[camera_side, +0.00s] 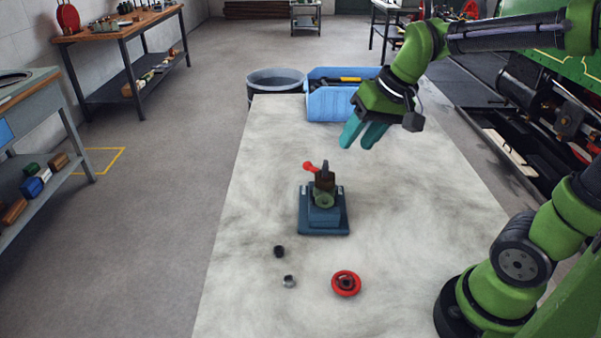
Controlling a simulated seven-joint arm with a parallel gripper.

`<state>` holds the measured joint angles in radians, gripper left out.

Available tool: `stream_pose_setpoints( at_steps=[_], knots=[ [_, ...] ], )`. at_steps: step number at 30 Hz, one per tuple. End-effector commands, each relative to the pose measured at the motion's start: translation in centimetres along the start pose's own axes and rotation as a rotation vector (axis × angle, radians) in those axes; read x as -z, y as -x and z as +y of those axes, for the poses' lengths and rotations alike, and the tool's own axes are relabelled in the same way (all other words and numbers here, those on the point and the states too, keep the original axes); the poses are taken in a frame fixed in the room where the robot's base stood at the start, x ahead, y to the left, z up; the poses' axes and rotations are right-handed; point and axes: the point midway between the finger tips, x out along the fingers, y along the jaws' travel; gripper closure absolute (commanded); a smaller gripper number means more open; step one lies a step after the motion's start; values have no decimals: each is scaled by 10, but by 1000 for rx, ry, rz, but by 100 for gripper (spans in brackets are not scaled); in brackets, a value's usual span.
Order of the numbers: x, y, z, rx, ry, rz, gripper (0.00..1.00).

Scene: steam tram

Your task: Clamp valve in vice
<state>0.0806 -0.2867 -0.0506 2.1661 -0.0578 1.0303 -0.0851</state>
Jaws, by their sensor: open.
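A blue vice (322,220) stands on the pale worktable near its middle. A small dark brown and greenish body, which looks like the valve (324,184), stands upright at the vice's top, between or just above its jaws; I cannot tell how tightly it is held. A red-ended lever (309,167) sticks out to the left beside it; I cannot tell whether it belongs to the vice or the valve. My gripper (358,145) with teal fingers is open and empty, above and behind the vice to the right, apart from it.
A red handwheel (346,289), a dark ring (279,252) and a grey metal ring (289,281) lie on the worktable (250,200) in front of the vice. A blue bin (328,104) with tools stands at the back edge. Table left and right of the vice is clear.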

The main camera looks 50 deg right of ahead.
Motion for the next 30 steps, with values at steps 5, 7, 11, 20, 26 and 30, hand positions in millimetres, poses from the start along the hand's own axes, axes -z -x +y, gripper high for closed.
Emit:
stream_pose_setpoints(
  at_steps=[5,7,11,20,26,30],
  knots=[
    [70,-25,13,-65,30,-126,57],
    [95,-37,21,-84,54,-176,57],
    [138,-61,37,-109,115,-271,57],
    [191,-70,42,-74,317,-390,57],
    [185,-62,33,-26,393,-420,57],
    [178,-77,35,-26,396,-421,57]
  ],
)
